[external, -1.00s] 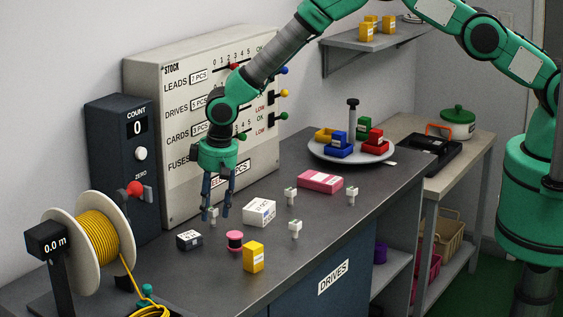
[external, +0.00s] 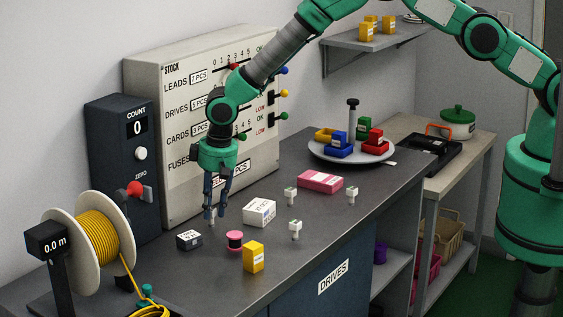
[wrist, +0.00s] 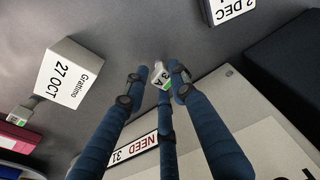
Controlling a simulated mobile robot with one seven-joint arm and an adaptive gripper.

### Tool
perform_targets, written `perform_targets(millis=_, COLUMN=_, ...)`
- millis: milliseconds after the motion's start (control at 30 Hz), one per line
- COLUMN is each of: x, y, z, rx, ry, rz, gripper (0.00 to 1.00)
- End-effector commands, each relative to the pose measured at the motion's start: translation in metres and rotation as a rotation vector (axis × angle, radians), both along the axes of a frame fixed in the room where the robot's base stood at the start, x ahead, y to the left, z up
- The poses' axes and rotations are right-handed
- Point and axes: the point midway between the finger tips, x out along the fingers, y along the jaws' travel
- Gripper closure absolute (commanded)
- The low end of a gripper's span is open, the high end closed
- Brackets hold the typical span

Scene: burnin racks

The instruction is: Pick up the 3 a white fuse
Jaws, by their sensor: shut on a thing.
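A small white fuse marked 3 A (wrist: 161,80), with a green patch on its label, is between the blue fingers of my gripper (wrist: 158,88). In the external view my gripper (external: 213,212) points straight down at the worktop, its fingers drawn together around the fuse, which is mostly hidden there. The fuse appears still at the worktop. Three similar white fuses stand apart on the right: one beyond the white box (external: 290,195), one further right (external: 352,194) and one nearer (external: 295,230). Their labels cannot be read.
Close by are a white dated box (external: 259,212), a dark box (external: 189,239), a pink spool (external: 235,240) and a yellow box (external: 253,257). The stock panel (external: 180,195) stands right behind. A pink box (external: 320,182) and a round tray (external: 314,151) lie further right.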

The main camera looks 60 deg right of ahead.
Motion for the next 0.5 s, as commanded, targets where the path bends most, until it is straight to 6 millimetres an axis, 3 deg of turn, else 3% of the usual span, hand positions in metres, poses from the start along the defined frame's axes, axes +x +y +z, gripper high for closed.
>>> perform_targets(millis=267, x=0.001, y=0.000, z=0.008, rx=0.001, ry=-0.001, rz=0.000, gripper=0.99)
perform_targets(millis=500, x=0.001, y=0.001, z=0.031, rx=0.001, ry=-0.002, rz=0.000, gripper=0.99)
